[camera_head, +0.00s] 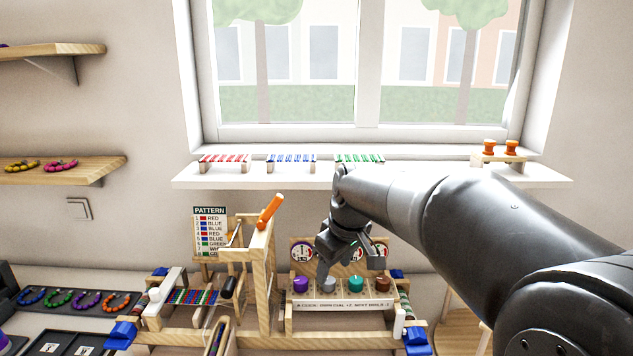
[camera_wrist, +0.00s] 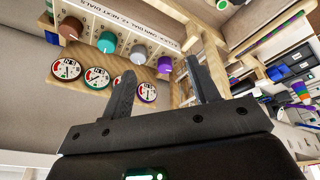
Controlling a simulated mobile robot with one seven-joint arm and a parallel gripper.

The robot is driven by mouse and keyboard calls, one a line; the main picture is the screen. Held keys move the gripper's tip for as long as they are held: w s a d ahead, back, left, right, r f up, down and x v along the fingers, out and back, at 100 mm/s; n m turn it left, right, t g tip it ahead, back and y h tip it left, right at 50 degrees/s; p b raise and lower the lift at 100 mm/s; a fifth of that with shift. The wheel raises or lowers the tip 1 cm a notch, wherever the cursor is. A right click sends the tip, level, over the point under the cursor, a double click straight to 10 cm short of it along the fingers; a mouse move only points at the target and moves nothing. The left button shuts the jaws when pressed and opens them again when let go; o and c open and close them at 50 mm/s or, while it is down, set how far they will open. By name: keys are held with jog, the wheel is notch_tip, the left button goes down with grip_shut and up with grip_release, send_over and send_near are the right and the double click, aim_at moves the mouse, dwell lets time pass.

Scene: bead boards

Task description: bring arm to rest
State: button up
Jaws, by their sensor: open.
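My gripper (camera_head: 326,268) hangs at the end of my arm in front of the dial panel in the head view. In the wrist view my gripper (camera_wrist: 161,75) has its two dark fingers spread, with nothing between them. The dial panel has a row of knobs: purple (camera_head: 300,284), grey (camera_head: 329,284), teal (camera_head: 356,283) and brown (camera_head: 383,284). The wrist view shows these knobs upside down, with round gauges (camera_wrist: 97,78) beside them. My wrist partly hides the gauges in the head view. Whether a finger touches a knob is unclear.
A wooden frame with an orange handle (camera_head: 270,211) stands just left of my gripper. A pattern card (camera_head: 210,231) is behind it. The windowsill (camera_head: 430,176) holds colored bead racks above. A tray of bead rings (camera_head: 70,315) lies at left.

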jog(key=s+d+f+m+t, duration=0.1)
jog(key=s+d+m, duration=0.3)
jog(key=s, duration=0.8)
jog(key=s+d+f+m+t+h, duration=0.1)
jog(key=s+d+m, duration=0.4)
jog(key=s, duration=0.7)
jog(key=shift+s+d+f+h, duration=0.35)
jog(key=shift+d+f, duration=0.3)
jog(key=shift+d, duration=0.5)
jog(key=shift+r, duration=0.1)
dwell(2.3)
jog(key=w+r+g, duration=0.1)
jog(key=w+r, duration=0.4)
jog(key=w, duration=0.3)
jog(key=m+g, duration=0.3)
jog(key=g, duration=0.1)
send_over(356, 280)
notch_tip(356, 280, down, 4)
jog(key=r, duration=0.1)
notch_tip(356, 280, down, 11)
jog(key=shift+w, duration=0.1)
